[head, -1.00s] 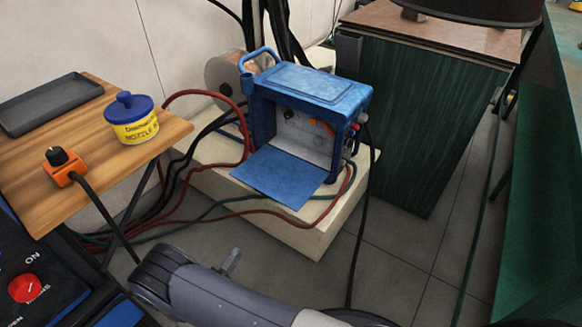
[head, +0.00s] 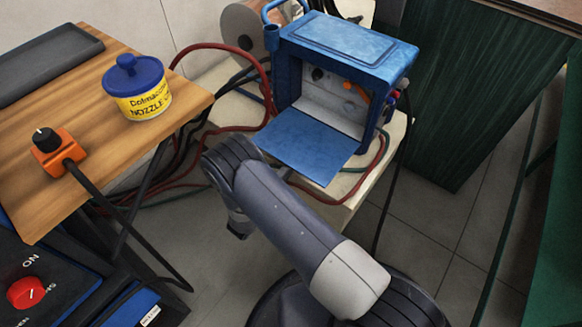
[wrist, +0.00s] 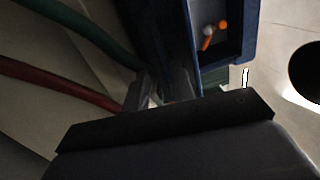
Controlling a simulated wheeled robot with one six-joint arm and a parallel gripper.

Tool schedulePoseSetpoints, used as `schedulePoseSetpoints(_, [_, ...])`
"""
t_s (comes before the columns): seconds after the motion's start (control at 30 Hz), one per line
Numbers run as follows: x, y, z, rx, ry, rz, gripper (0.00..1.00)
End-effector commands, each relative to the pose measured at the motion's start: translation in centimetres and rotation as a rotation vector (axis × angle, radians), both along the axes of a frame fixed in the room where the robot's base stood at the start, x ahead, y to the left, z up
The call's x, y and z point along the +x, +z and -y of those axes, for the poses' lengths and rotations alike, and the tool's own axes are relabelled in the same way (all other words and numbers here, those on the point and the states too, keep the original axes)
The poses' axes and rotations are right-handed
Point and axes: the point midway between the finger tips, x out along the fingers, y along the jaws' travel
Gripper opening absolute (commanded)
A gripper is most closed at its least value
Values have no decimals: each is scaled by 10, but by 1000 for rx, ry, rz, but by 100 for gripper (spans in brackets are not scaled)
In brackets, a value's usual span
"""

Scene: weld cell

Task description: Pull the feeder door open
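The feeder is a blue box (head: 345,45) with its front open. Its feeder door (head: 307,143) is a flat blue panel, folded down and sticking out from the lower front. In the wrist view the open box (wrist: 225,35) shows at upper right, with an orange part inside. My gripper (wrist: 160,92) shows there as two grey fingers with a narrow gap between them, close beside a dark blue panel edge. I cannot tell whether they touch it. In the head view my arm mostly hides the gripper, in front of the door.
Red and green cables (head: 215,128) run beside the feeder. A wooden table (head: 95,150) at left carries a yellow and blue nozzle tub (head: 138,88), an orange knob box (head: 58,153) and a dark tray (head: 45,62). A green cabinet (head: 470,100) stands at right. Floor at lower right is clear.

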Motion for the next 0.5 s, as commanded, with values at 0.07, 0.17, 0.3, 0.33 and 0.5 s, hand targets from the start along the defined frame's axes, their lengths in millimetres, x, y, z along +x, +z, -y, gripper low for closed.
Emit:
schedulePoseSetpoints(0.07, [9, 1, 7, 1, -3, 1, 24])
schedulePoseSetpoints(0.17, [15, 2, 12, 1, -2, 1, 24])
schedulePoseSetpoints(0.3, [20, 4, 15, 1, 0, 1, 24])
schedulePoseSetpoints(0.33, [20, 4, 15, 1, 0, 1, 24])
schedulePoseSetpoints(0.5, [20, 4, 15, 1, 1, 1, 24])
